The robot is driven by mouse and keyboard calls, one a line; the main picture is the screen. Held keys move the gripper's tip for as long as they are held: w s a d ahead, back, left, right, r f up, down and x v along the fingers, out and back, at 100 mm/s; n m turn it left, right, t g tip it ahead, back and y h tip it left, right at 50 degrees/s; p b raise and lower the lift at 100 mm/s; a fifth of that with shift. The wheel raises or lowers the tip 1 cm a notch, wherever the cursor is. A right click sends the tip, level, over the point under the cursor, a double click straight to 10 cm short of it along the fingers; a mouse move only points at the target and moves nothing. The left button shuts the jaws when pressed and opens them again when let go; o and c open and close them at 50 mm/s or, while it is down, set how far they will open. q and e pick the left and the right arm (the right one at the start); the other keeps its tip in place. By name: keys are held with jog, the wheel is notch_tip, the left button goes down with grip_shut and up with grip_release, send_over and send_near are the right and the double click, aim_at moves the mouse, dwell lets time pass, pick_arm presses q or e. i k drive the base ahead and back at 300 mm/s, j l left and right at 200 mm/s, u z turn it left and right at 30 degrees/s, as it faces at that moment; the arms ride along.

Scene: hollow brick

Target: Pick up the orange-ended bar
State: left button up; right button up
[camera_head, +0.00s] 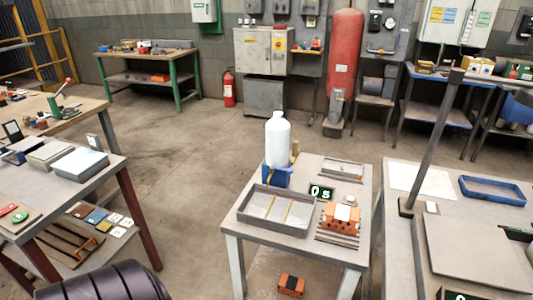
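No bar with clearly orange ends can be made out. A grey tray (246,216) on the small middle table holds thin yellowish strips (288,212); their ends are too small to tell. An orange hollow brick (330,222) with a white piece (343,213) on it sits on a ridged base at the table's right front. An orange block with a dark middle (291,285) lies low beneath the table's front edge. Neither of my grippers is in view.
A white bottle (278,140) stands on a blue holder (277,178) behind the tray. A "0 s" display (321,192) and a shallow grey tray (342,170) are nearby. A slanted grey post (436,135) rises from the right table. Clear floor (190,170) lies left of the middle table.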

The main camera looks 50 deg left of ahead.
aim_at(341, 171)
jog(key=u, duration=0.9)
jog(key=j+u, duration=0.15)
jog(key=j, duration=0.45)
